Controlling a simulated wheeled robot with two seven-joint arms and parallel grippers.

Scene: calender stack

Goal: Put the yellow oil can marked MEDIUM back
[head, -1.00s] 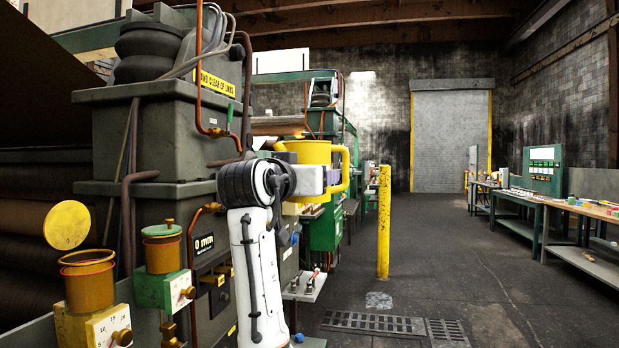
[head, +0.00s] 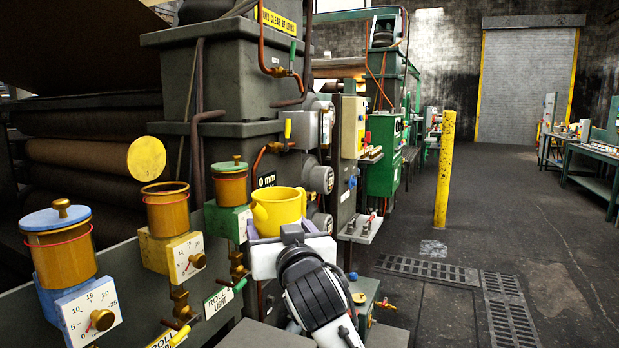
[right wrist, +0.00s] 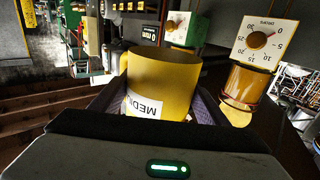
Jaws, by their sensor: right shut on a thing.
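The yellow oil can (head: 279,207) is held in my right gripper (head: 280,226), right of the green-based oiler in the head view. In the right wrist view, the can (right wrist: 163,75) sits between both fingers of the gripper (right wrist: 160,104), with part of its MEDIUM label (right wrist: 145,106) showing. The can looks roughly upright in the head view. The gripper hides its lower part there. No resting spot for the can can be made out. My left gripper is not in view.
A blue-lidded oiler (head: 62,250), a yellow-based oiler with raised lid (head: 166,210) and a green-based oiler (head: 230,185) line the machine at left. A small grey shelf (head: 361,228) juts out beyond my arm. A yellow post (head: 444,170) stands right; the floor beyond is open.

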